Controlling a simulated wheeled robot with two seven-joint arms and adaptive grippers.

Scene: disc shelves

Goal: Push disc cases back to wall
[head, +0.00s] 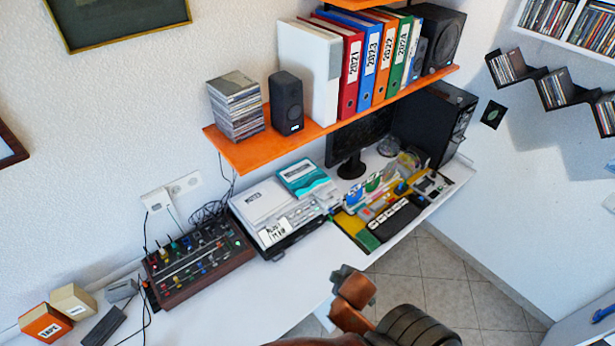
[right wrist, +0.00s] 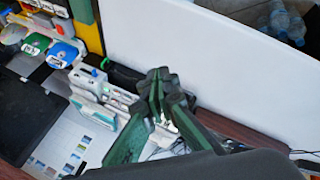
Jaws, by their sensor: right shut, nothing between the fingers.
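A tall stack of clear disc cases (head: 237,107) stands near the left end of the orange shelf (head: 240,153). Its cases are not perfectly lined up, and any gap behind it is hidden. More disc cases stand in the dark zigzag wall shelf (head: 559,90) and in the white wall shelf (head: 567,41) at the far right. My right gripper (right wrist: 160,82) is shut and empty in the right wrist view, with no disc cases near it. A brown and dark part of my arm shows at the bottom of the head view, well below the stack. My left gripper is not in view.
A black speaker (head: 286,102) stands right of the stack, then a white box file (head: 309,70) and several binders. Below the shelf, the desk holds a mixer (head: 197,265), a printer-like device (head: 277,211) and a monitor (head: 358,139). Desk space in front of the mixer is clear.

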